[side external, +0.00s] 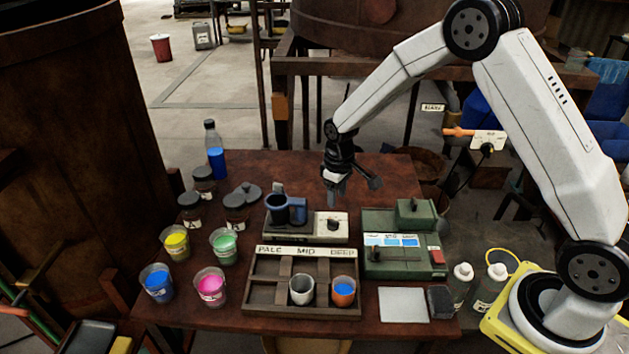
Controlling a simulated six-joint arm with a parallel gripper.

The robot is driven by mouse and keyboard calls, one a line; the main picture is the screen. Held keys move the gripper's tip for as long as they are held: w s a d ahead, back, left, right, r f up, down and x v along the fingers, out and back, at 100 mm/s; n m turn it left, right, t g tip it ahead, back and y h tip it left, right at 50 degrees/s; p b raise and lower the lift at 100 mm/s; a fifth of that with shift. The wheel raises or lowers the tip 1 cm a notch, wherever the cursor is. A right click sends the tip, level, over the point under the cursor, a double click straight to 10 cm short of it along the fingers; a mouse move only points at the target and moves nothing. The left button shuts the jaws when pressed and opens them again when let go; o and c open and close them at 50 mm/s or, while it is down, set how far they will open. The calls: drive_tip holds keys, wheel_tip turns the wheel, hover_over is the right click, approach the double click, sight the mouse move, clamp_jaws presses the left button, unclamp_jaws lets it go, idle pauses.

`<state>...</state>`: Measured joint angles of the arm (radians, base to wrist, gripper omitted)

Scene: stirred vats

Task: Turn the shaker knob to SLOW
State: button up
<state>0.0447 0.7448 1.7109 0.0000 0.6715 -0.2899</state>
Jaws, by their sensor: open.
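The shaker (300,237) is a low grey-beige box on the brown table, behind the labelled tray. A dark blue mug (278,209) stands on its left part. Its knob (332,223) is a small dark shape on a white plate on the right part. The knob's pointer and the SLOW marking are too small to read. My gripper (353,190) is open and empty. It hangs above and behind the knob, apart from it, with its fingers pointing down.
A green device (400,262) with a red button stands close right of the shaker. The wooden tray (262,296) in front holds a grey cup (301,289) and an orange cup (344,290). Several paint cups and dark-lidded jars stand left. A white pad (403,304) lies front right.

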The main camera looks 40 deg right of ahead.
sight(333, 220)
drive_tip(key=shift+w+d+f, duration=0.15)
drive_tip(key=shift+w+f, duration=0.4)
drive_tip(key=shift+f, duration=3.9)
clamp_jaws()
